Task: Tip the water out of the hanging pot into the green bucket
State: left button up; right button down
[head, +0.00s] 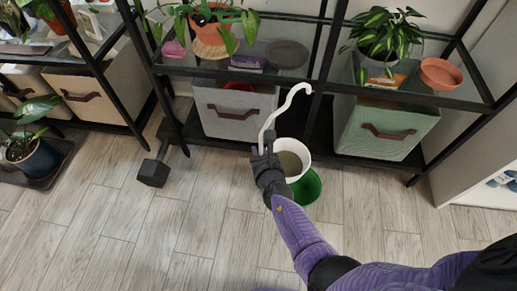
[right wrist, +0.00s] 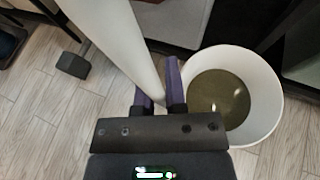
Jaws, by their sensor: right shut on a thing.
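The white hanging pot (head: 304,151) hangs upright in the head view and holds murky brownish water (head: 289,163). Its long white hook-shaped hanger (head: 281,111) rises above it. My right gripper (head: 263,152) is shut on this hanger, at the left side of the pot. In the right wrist view the hanger (right wrist: 118,45) passes between the fingers (right wrist: 160,93), and the pot (right wrist: 266,98) is at the right with the water in it. The green bucket (head: 309,190) stands on the floor, partly hidden behind the pot and my right arm. My left gripper is out of view.
Black shelving with plants stands behind. A grey bin (head: 233,108) and a green bin (head: 384,130) sit on its low level. The wooden floor in front is mostly clear.

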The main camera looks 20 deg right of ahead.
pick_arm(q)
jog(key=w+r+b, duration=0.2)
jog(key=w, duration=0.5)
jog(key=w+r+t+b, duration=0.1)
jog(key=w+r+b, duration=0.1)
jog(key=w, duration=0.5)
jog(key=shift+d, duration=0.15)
pick_arm(e)
jog(key=s+d+r+m+t+y, duration=0.1)
jog(key=d+r+m, duration=0.3)
jog(key=d, duration=0.4)
jog(key=s+d+r+m+t+y, duration=0.1)
jog(key=d+r+m+t+y, duration=0.1)
jog(key=d+m, duration=0.4)
jog(key=shift+s+d+r+y, duration=0.2)
jog(key=shift+d+r+y, duration=0.8)
jog(key=shift+y, duration=0.3)
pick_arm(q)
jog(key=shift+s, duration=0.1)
pick_arm(e)
jog(key=shift+f, duration=0.1)
